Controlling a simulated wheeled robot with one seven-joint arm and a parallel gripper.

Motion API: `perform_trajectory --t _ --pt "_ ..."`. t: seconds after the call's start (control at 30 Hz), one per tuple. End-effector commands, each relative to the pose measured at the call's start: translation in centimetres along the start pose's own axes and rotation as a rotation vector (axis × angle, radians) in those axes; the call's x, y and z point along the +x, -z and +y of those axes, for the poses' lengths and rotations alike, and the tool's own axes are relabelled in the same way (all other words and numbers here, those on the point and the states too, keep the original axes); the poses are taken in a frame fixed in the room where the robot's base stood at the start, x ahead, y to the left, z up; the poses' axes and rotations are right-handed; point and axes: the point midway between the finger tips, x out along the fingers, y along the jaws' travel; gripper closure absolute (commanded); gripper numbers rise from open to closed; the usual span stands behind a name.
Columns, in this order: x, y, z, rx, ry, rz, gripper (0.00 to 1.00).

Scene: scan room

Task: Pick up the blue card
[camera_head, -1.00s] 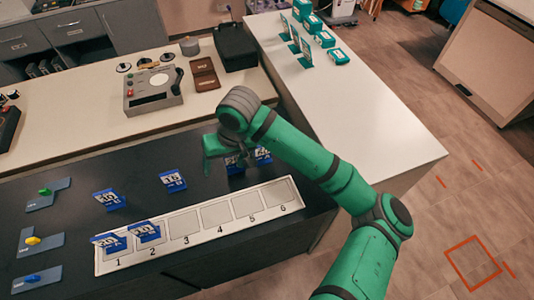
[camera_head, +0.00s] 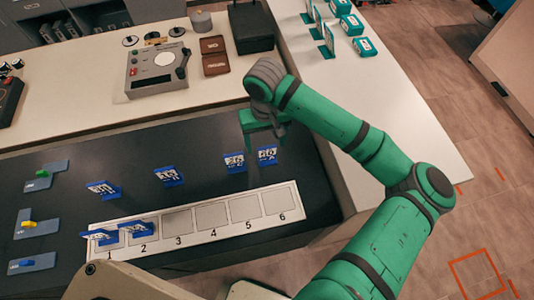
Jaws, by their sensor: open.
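Several blue cards stand on the black counter. One is at the left (camera_head: 103,190), one in the middle (camera_head: 168,177), and two stand side by side at the right (camera_head: 235,161) (camera_head: 267,155). Two more blue cards stand in slot 1 (camera_head: 98,236) and slot 2 (camera_head: 138,229) of the white numbered tray (camera_head: 246,232). My green gripper (camera_head: 264,135) is open and empty, pointing down just above and behind the two right-hand cards. I cannot tell how high it is above the counter.
Tray slots 3 to 6 are empty. Slate-blue plates with green, yellow and blue knobs (camera_head: 27,227) lie at the left. Behind is a white counter with a grey device (camera_head: 158,70), a brown wallet (camera_head: 213,57) and a black case (camera_head: 250,27). Teal boxes (camera_head: 351,25) stand at the back right.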

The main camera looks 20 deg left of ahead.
Motion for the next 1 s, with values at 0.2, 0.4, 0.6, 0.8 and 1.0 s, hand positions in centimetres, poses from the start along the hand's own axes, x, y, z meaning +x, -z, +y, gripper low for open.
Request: perform_trajectory --t 0.2,0.4,0.6,0.8,1.0 --pt "1.6 -0.1 0.4 0.008 0.0 0.0 0.3" --pt "3.9 -0.2 0.1 0.001 -0.001 -0.002 0.3" --pt "6.3 -0.1 -0.1 -0.002 0.0 -0.001 0.3" --pt "6.8 -0.1 0.0 -0.001 0.001 0.001 0.3" --pt "6.7 -0.1 0.0 -0.001 0.001 0.0 0.51"
